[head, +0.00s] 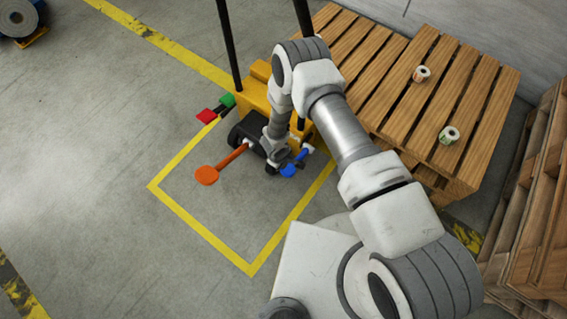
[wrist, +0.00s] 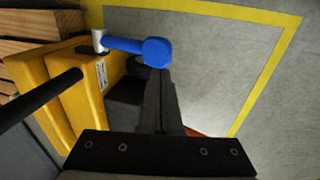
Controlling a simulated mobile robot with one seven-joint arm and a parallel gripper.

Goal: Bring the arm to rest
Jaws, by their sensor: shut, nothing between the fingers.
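My arm reaches out over the yellow machine (head: 258,97), bent at the elbow. My gripper (wrist: 158,75) is shut and empty in the wrist view. Its fingertips are right by the blue knob (wrist: 157,52) of a short blue lever; I cannot tell whether they touch it. In the head view the blue lever (head: 290,170) shows low beside my wrist, and the fingers there are hard to make out. A lever with an orange knob (head: 206,176) sticks out to the left. Red (head: 206,116) and green (head: 228,99) parts sit at the machine's upper left.
Stacked pallets (head: 535,210) stand at far right. Black posts (head: 228,45) rise from the machine. The floor at left is mostly clear.

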